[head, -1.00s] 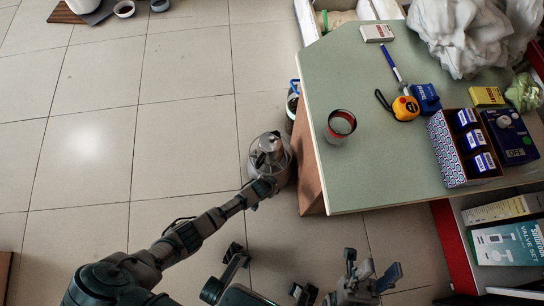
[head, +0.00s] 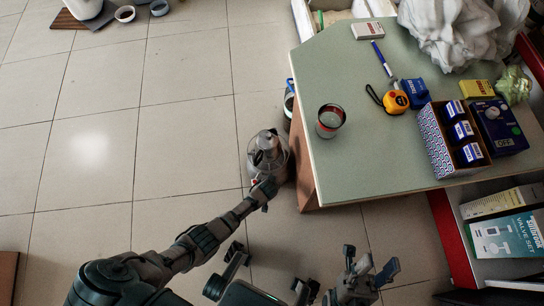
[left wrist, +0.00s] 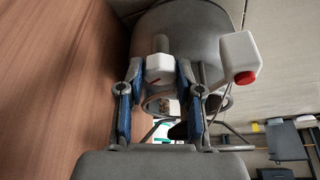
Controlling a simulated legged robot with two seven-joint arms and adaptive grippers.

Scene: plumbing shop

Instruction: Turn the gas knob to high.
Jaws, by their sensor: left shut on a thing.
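The gas heater (head: 266,152), a grey round body, stands on the floor beside the table. In the left wrist view its grey drum (left wrist: 190,28) fills the upper middle. The gas knob (left wrist: 160,70) is white with a small red mark, set on the front of the drum. My left gripper (left wrist: 161,76) has its blue-padded fingers on either side of the knob and is shut on it. In the head view my left gripper (head: 264,190) is at the heater's near side, and the knob is hard to make out. My right gripper (head: 370,262) is open and empty, low in the view.
A white part with a red end (left wrist: 240,60) sits right of the knob. The table (head: 360,180) has its wooden side (left wrist: 50,80) close to my left gripper. A tin (head: 330,121), tape measure (head: 395,101) and boxes stand on top.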

